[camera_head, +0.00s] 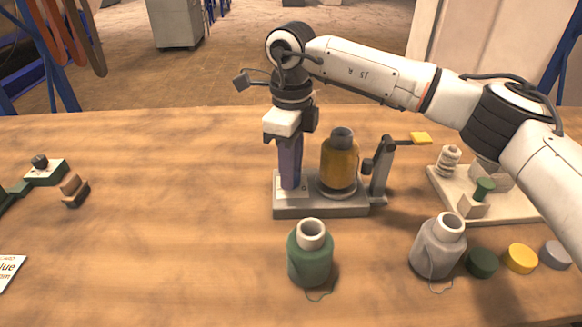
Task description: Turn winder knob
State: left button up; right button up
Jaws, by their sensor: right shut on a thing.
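The winder (322,209) stands on the table with a grey base, an amber thread spool (339,163) with a dark top, and a grey upright (381,170) on its right with a yellow-tipped arm. My right gripper (290,184) points straight down at the left end of the winder, left of the spool. Its long purplish fingers reach a pale plate on the base and are shut on the winder knob. The knob itself is hidden by the fingers. My left gripper is out of view.
A green bottle-shaped spool (310,256) and a grey one (437,247) stand in front. Dark green (482,262), yellow (520,258) and grey (556,254) caps lie at right. A cream fixture (505,207) sits behind them. The table's left middle is clear.

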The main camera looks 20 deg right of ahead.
jog(key=m, duration=0.4)
jog(key=shift+w+r, duration=0.1)
dwell(0.6)
jog(key=o, duration=1)
jog(key=shift+o, duration=0.2)
notch_tip(320, 180, up, 10)
